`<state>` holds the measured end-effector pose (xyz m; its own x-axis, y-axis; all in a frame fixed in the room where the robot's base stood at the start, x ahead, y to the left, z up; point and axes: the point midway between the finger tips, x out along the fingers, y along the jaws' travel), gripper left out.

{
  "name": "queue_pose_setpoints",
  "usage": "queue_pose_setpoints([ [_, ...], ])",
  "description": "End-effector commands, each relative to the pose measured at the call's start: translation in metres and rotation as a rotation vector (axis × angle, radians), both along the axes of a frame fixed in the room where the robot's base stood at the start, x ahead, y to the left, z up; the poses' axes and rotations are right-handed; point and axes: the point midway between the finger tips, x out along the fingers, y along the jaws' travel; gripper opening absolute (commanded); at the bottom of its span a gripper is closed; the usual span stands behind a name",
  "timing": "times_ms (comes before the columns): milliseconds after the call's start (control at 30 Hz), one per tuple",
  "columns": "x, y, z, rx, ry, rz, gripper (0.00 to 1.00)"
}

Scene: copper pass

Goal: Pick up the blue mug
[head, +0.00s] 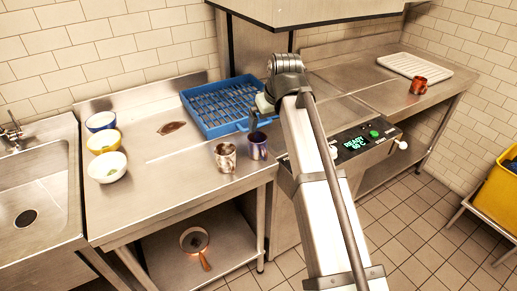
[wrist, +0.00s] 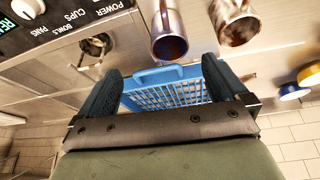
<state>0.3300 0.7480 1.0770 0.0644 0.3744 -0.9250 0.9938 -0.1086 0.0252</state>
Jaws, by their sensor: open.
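The blue mug (head: 257,146) stands upright near the front edge of the steel counter (head: 160,165). In the wrist view the blue mug (wrist: 169,37) is at the top centre, past the fingertips and not between them. My gripper (head: 258,113) is above the counter, behind the blue mug by the rack's front right corner, partly hidden by my arm. In the wrist view its fingers (wrist: 160,68) are spread wide with nothing gripped. A beige-brown metallic mug (head: 225,158) stands just left of the blue mug; it also shows in the wrist view (wrist: 236,24).
A blue dish rack (head: 200,128) lies behind the mugs. Blue, yellow and white bowls (head: 107,168) line the left, beside a sink (head: 35,205). A control panel (head: 362,144) is right of my arm. A copper-red mug (head: 418,86) and white tray (head: 412,67) are far right.

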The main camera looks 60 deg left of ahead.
Motion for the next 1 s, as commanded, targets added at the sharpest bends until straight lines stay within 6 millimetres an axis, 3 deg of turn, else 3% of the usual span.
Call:
queue_pose_setpoints([
  [167, -0.011, 0.009, 0.000, 0.003, -0.002, 0.019, 1.00],
  [600, -0.006, 0.033, -0.062, 0.001, -0.002, 0.017, 1.00],
  [1000, -0.006, 0.041, -0.081, 0.002, -0.002, 0.017, 1.00],
])
